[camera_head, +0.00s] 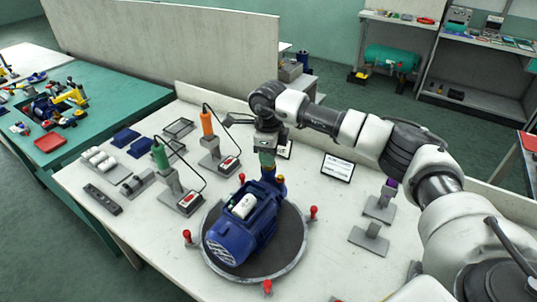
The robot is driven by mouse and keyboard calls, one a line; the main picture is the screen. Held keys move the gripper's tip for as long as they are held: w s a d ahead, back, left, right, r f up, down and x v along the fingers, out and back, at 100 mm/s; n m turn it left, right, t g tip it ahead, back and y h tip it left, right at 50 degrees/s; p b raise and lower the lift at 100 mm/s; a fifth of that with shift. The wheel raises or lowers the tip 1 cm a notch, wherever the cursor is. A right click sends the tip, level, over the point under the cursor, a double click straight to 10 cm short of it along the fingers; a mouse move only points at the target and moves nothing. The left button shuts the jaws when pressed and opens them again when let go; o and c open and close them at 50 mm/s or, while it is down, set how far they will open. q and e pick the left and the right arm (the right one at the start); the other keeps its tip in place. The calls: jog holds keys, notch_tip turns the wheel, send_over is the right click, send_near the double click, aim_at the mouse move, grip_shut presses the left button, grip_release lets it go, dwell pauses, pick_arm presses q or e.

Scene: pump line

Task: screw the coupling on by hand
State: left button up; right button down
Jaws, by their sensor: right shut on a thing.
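A blue pump (242,228) with a white box on top lies on a round dark turntable (290,262). A blue upright port (268,174) rises at the pump's far end, with a brass-coloured part (281,183) beside it. My right gripper (267,156) points down directly above this port. It is shut on a small piece, which I take to be the coupling; the fingers mostly hide it. I cannot tell whether the piece touches the port or is threaded on it. My left gripper is not in view.
Red-knobbed posts (267,287) stand around the turntable. A green screwdriver (160,156) and an orange one (206,122) stand in holders at left. Grey stands (370,238) are at right, near my right arm.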

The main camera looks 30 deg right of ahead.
jog(key=m, duration=0.3)
jog(key=shift+f, duration=0.1)
jog(key=shift+m+p, duration=0.45)
jog(key=shift+m, duration=1.45)
jog(key=shift+m+p, duration=0.35)
jog(key=shift+m, duration=0.35)
jog(key=shift+f+m, duration=0.1)
jog(key=shift+m, duration=0.9)
